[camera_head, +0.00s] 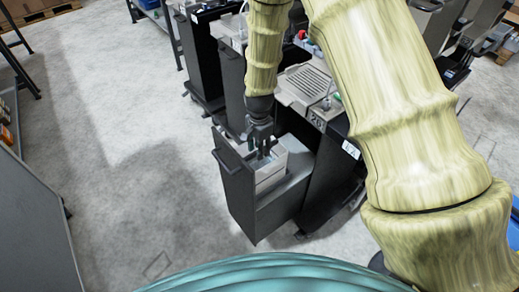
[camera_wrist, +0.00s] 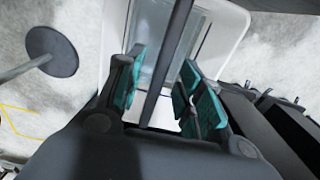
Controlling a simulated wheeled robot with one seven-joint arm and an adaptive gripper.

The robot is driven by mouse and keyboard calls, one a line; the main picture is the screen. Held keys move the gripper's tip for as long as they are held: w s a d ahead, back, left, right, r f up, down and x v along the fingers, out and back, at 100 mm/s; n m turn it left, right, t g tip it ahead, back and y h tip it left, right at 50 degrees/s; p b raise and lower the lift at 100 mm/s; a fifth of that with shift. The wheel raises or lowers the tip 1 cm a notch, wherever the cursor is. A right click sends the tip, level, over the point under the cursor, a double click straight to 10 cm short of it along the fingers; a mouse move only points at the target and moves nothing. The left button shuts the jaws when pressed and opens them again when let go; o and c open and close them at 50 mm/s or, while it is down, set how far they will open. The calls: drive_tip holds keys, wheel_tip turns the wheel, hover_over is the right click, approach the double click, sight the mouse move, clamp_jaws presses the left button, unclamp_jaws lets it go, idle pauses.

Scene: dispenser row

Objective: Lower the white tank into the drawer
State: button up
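The white tank (camera_head: 270,178) sits in the pulled-out dark drawer (camera_head: 283,208). Its upper part stands above the drawer's side wall and its bottom is hidden. My gripper (camera_head: 263,154) points down over the tank's top. In the wrist view, the white tank's rim and inner walls (camera_wrist: 113,38) show beyond my gripper (camera_wrist: 165,88). A dark bar (camera_wrist: 170,55) runs between the two teal-padded fingers. Gaps show on both sides of the bar, so the fingers look open around it, not closed on it.
The drawer's tall front panel with its handle (camera_head: 221,160) stands left of the tank. A dispenser marked 26 (camera_head: 316,122) is behind and right, with more units in the row. A grey cabinet (camera_head: 30,205) stands far left. The floor (camera_head: 130,150) between is clear.

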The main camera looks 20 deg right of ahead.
wheel_tip(320, 180, up, 11)
idle(0.5)
idle(0.3)
